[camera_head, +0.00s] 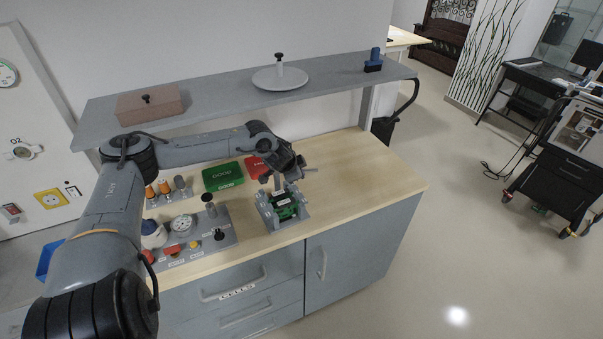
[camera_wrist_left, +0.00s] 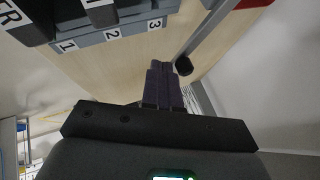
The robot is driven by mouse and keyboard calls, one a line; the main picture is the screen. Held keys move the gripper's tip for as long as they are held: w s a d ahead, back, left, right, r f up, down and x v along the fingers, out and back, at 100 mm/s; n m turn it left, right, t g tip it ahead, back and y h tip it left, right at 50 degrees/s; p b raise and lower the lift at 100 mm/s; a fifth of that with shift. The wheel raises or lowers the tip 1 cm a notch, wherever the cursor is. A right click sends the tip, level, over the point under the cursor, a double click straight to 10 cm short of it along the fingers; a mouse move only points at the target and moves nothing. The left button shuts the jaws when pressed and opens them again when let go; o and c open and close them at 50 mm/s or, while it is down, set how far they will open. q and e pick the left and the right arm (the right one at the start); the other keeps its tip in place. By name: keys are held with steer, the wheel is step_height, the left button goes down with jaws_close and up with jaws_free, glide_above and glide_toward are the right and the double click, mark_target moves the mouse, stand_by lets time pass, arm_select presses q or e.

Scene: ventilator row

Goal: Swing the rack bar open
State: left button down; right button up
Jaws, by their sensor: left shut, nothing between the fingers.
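The rack (camera_head: 272,218) is a small grey frame holding green modules (camera_head: 287,207), near the counter's front edge. In the left wrist view the rack (camera_wrist_left: 95,38) shows labels 1, 2 and 3. The rack bar (camera_wrist_left: 207,38) is a slim grey bar with a black knob (camera_wrist_left: 184,66) at its end, angled away from the labelled edge. My left gripper (camera_wrist_left: 160,66) is shut and empty, its fingertips just left of the knob; I cannot tell whether they touch. In the head view the left gripper (camera_head: 308,170) is above and behind the rack. My right gripper is not in view.
A green case (camera_head: 223,176) and a partly hidden red case (camera_head: 257,167) lie behind the rack. A grey panel (camera_head: 215,240) with a gauge and knobs is to its left. A grey shelf (camera_head: 220,92) spans above. The counter's right side (camera_head: 365,180) is clear.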

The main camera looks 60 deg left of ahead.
arm_select(q)
steer(key=shift+w+a+n+g+y, duration=0.3)
steer(key=shift+w+a+n+y, duration=0.1)
steer(key=shift+w+a+n, duration=0.4)
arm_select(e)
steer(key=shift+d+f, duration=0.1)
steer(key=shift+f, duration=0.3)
arm_select(q)
steer(key=shift+s+a, duration=0.15)
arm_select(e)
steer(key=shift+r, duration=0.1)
arm_select(q)
steer(key=s+d+r+p, duration=0.1)
steer(key=s+d+r, duration=0.3)
steer(key=d+r, duration=0.3)
steer(key=shift+s+d+r, duration=0.3)
steer(key=shift+d+r, duration=0.1)
steer(key=shift+d, duration=0.25)
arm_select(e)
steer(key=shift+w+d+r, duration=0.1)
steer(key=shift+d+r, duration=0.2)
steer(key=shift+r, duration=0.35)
